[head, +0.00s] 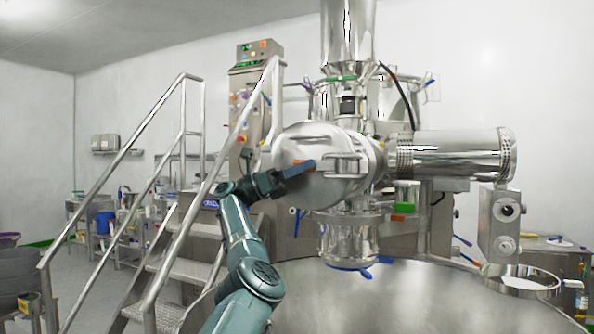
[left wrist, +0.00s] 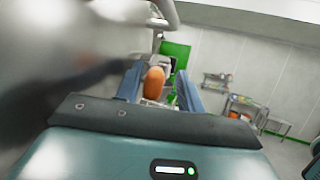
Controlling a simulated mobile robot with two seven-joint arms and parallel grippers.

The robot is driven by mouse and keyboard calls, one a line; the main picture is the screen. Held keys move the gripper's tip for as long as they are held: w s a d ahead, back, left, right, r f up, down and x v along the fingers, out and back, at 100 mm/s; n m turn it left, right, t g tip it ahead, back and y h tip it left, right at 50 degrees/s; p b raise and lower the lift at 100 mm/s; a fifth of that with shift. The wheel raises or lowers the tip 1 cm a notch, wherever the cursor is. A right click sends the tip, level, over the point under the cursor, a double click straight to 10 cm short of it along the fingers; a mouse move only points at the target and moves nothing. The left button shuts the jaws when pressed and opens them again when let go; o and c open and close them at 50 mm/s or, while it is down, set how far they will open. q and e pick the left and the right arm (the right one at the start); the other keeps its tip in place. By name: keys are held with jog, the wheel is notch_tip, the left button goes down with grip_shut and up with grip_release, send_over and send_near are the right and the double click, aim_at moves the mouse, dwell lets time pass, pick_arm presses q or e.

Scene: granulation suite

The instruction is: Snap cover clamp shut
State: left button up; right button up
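The round steel cover (head: 300,140) closes the front of the steel machine. A steel clamp (head: 345,165) sits across its right side, with an orange handle tip (head: 303,162) by my left gripper. My left gripper (head: 308,168) reaches in from the left, close in front of the cover. In the left wrist view, its two blue fingers (left wrist: 159,86) stand apart, with the orange tip (left wrist: 153,82) between them, nearer the left finger. A gap shows on the right; contact on the left cannot be told. The clamp's latch is too small to judge. My right gripper is out of view.
Steel steps with handrails (head: 190,170) stand left of the machine. A perforated steel cylinder (head: 460,155) juts out to the right. A large rounded steel surface (head: 390,295) fills the lower foreground. A control panel (head: 250,95) stands behind the handrails.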

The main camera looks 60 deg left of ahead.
pick_arm(q)
jog(key=v, duration=1.3)
jog(key=shift+p, duration=0.45)
jog(key=shift+s, duration=0.1)
